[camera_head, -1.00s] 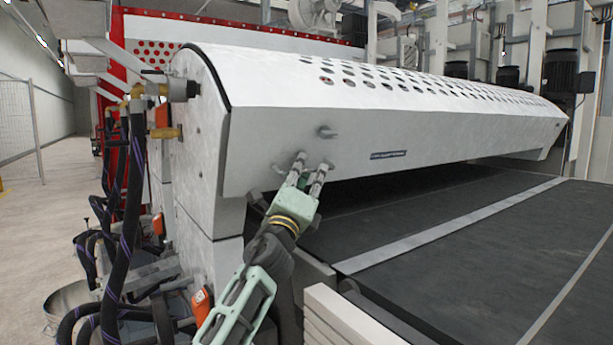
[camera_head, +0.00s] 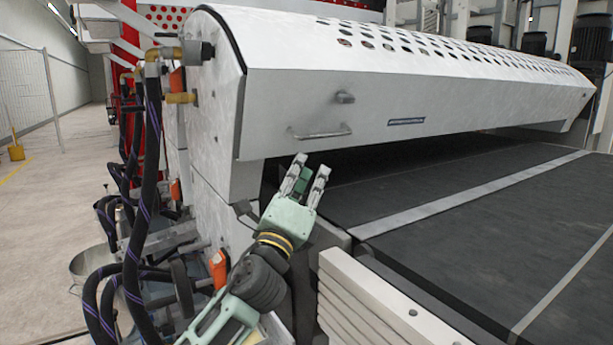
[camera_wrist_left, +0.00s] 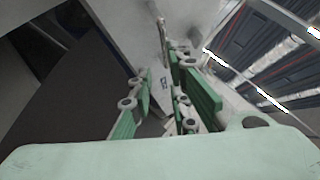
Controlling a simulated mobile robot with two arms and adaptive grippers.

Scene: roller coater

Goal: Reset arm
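My left gripper (camera_head: 307,172) is open and empty in the head view, just below the lower edge of the white machine cover (camera_head: 290,105). Its fingers point up toward a bar handle (camera_head: 320,132) on the cover's front face, with a visible gap to it. In the left wrist view the two green-padded fingers (camera_wrist_left: 160,98) stand apart with nothing between them. The cover also shows in the left wrist view (camera_wrist_left: 130,30), beyond the fingers. My right gripper is in neither view.
A dark conveyor belt (camera_head: 450,215) runs under the cover, with a pale slatted block (camera_head: 385,305) at its near edge. Black hoses (camera_head: 150,190) and brass fittings crowd the machine's left side. A metal bucket (camera_head: 92,265) stands on the floor, which is open farther left.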

